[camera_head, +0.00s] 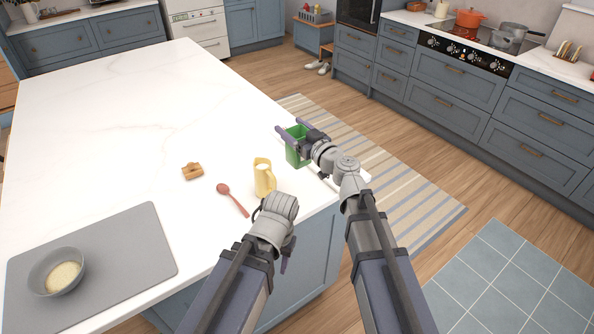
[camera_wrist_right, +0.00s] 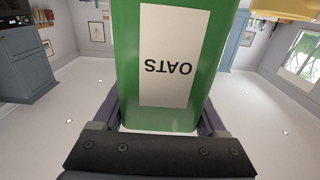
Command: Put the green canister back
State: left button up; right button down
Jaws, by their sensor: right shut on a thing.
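The green canister (camera_head: 297,152) is at the right edge of the white island in the head view. It looks upright; I cannot tell whether its base touches the top. My right gripper (camera_head: 294,136) is shut on it, with the fingers along its sides near the top. In the right wrist view the canister (camera_wrist_right: 190,110) fills the middle, between the fingers, and its white "OATS" label (camera_wrist_right: 167,55) reads upside down. My left gripper (camera_head: 287,252) is by the island's near right edge, away from the canister. Its fingers are mostly hidden behind its wrist.
A yellow jug (camera_head: 264,179), a red spoon (camera_head: 233,200) and a small wooden item (camera_head: 192,171) are on the island (camera_head: 120,100). A grey mat (camera_head: 130,245) bears a bowl (camera_head: 45,275). The far island top is clear. Blue drawers and a hob (camera_head: 462,55) stand across the aisle.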

aim_at(293, 156)
pick_arm(q)
notch_tip(293, 156, down, 10)
jog(key=b, duration=0.9)
jog(key=shift+r, duration=0.15)
pick_arm(e)
jog(key=shift+f, duration=4.85)
jog(key=shift+f+b, duration=0.2)
jog(key=shift+b, duration=0.1)
grip_release()
jog(key=shift+r, duration=0.1)
